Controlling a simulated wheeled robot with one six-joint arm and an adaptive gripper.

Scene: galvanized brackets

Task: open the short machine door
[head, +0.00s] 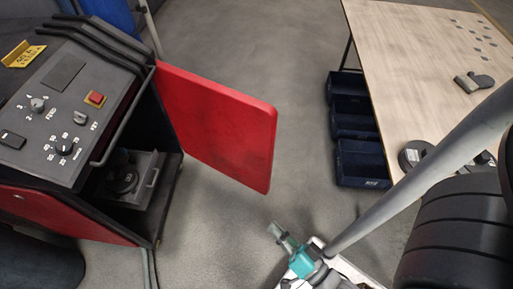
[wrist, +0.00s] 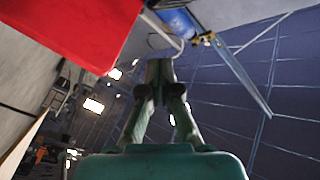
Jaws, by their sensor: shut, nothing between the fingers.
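The short machine door (head: 218,128) is a red panel standing swung out from the machine (head: 40,140), with its left edge at the machine's front corner. The compartment behind it is open to view. In the wrist view the red door (wrist: 72,28) fills the upper left. My gripper (head: 275,231) is below and to the right of the door's lower right corner, apart from it. In the wrist view its fingers (wrist: 160,75) are together and empty, beside the door's edge.
Inside the machine is a grey tray (head: 148,187) with a black round part. A wooden table (head: 420,60) stands at the right with metal parts on it. Dark blue bins (head: 362,165) sit at its left side. The floor (head: 250,40) between machine and table is clear.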

